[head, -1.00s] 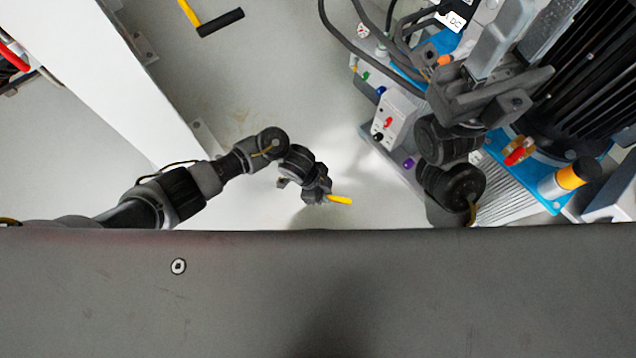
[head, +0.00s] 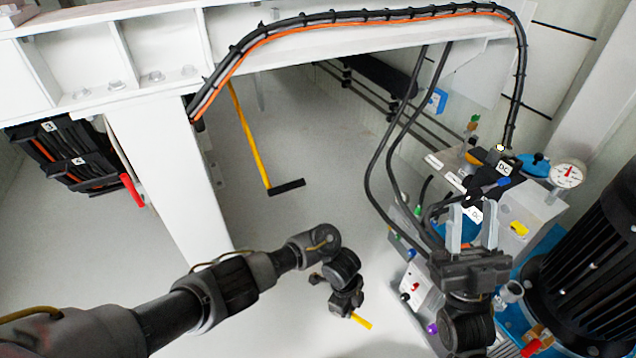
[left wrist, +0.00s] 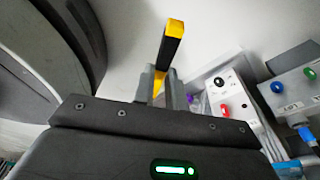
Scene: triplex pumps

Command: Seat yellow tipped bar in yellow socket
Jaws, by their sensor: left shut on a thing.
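The yellow tipped bar (head: 362,321) is held in my left gripper (head: 347,303), its yellow end pointing down and right in the head view. In the left wrist view the bar (left wrist: 170,45) stands up between the fingers, black along its side with a yellow end. My left gripper is shut on it, in free space left of the pump unit. My right gripper (head: 473,226) is open, its two pale fingers apart in front of the unit's top. I cannot clearly pick out the yellow socket; a row of coloured fittings runs along the unit's left side.
A control box with red and black knobs (head: 411,287) and a purple fitting (head: 432,328) stand right of my left gripper. Cables (head: 385,150) hang to the unit. A yellow-handled tool (head: 255,145) stands behind. The floor left of the unit is clear.

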